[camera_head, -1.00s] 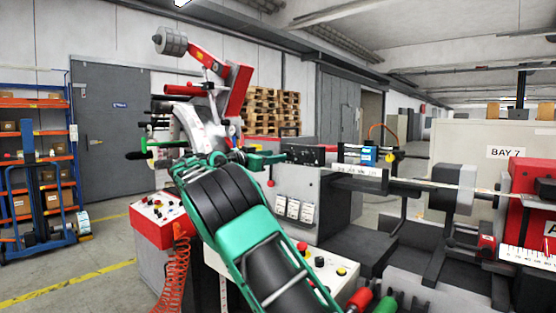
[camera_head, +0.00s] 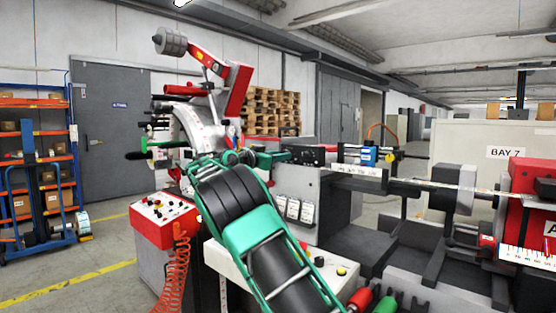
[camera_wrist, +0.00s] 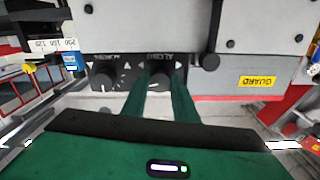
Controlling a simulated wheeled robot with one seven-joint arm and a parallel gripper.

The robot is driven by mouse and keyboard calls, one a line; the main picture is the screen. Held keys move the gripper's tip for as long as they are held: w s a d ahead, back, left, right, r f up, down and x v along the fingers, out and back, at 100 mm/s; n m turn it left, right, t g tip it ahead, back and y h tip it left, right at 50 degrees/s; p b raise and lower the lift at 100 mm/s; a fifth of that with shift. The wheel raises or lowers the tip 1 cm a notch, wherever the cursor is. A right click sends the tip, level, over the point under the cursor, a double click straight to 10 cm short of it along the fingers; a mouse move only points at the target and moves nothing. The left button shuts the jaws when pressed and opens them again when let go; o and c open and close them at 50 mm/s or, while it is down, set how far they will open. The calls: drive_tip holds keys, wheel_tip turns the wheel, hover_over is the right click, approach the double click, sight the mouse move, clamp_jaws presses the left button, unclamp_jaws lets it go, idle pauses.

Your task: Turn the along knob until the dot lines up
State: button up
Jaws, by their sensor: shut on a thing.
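The along knob (camera_wrist: 158,82) is a dark round knob under the "ALONG" label on a dark strip in the wrist view. My gripper (camera_wrist: 158,90) has its two green fingers on either side of this knob and is shut on it. A pale mark shows low on the knob's face, partly between the fingers; I cannot tell whether it lines up with anything. In the head view my gripper (camera_head: 284,157) reaches the dark knob panel (camera_head: 308,155), and the knob is too small to make out.
A second dark knob (camera_wrist: 104,79) with a pale mark sits close left of my fingers. A black round knob (camera_wrist: 209,62) and a yellow "GUARD" label (camera_wrist: 257,82) are to the right. A red control box (camera_head: 160,218) stands left of my arm.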

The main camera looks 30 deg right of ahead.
drive_tip(key=shift+w+a+r+n, duration=0.1)
drive_tip(key=shift+w+n, duration=0.05)
drive_tip(key=shift+n, duration=1.55)
drive_tip(key=o, duration=1.1)
drive_tip(key=shift+c, duration=0.2)
drive_tip(key=v, duration=1)
drive_tip(key=shift+a, duration=0.35)
